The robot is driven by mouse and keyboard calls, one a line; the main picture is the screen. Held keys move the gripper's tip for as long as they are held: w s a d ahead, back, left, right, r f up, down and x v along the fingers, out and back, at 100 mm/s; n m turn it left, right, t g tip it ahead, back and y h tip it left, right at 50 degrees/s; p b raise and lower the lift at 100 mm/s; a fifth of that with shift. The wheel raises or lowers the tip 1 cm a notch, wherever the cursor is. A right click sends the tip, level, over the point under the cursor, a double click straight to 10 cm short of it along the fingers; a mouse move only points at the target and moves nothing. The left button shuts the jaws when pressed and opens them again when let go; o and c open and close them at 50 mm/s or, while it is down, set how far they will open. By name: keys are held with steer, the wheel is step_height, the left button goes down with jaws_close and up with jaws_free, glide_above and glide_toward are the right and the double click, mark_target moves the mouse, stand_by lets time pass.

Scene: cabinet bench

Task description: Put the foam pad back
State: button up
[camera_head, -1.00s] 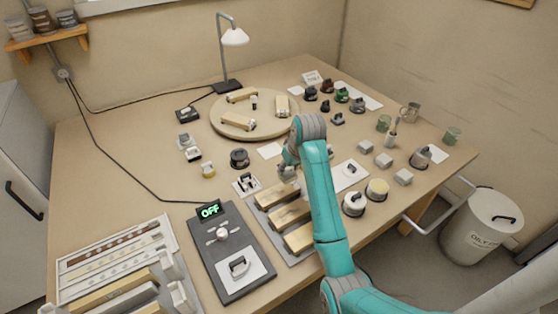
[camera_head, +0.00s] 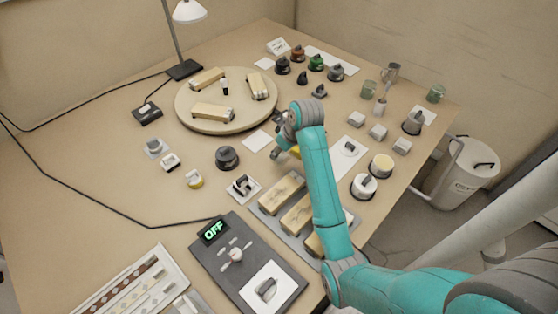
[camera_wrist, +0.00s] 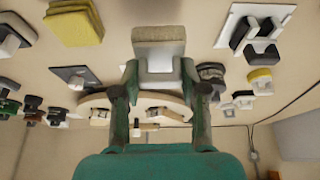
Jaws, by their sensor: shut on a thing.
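My gripper (camera_wrist: 160,85) is shut on a pale block (camera_wrist: 158,48) with a white gripped part and a grey-beige outer layer. It looks like the foam pad, though I cannot be sure. In the head view my gripper (camera_head: 279,151) is over the middle of the bench, right of a bare white card (camera_head: 257,140). The arm hides most of the held block there. A yellow pad (camera_head: 295,152) shows partly behind the arm. It seems to be the yellow stack (camera_wrist: 75,26) in the wrist view, apart from my fingers.
A tray of wooden blocks (camera_head: 283,191) lies in front of the gripper. A dark knob (camera_head: 227,157) and a card with black clips (camera_head: 243,187) stand left. A round board (camera_head: 190,115) is behind. A control box reads OFF (camera_head: 235,256). Round pots (camera_head: 364,187) stand right.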

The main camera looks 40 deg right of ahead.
mark_target(283, 158)
steer(key=shift+f, duration=2.65)
steer(key=o, duration=1.1)
steer(key=shift+f, duration=0.1)
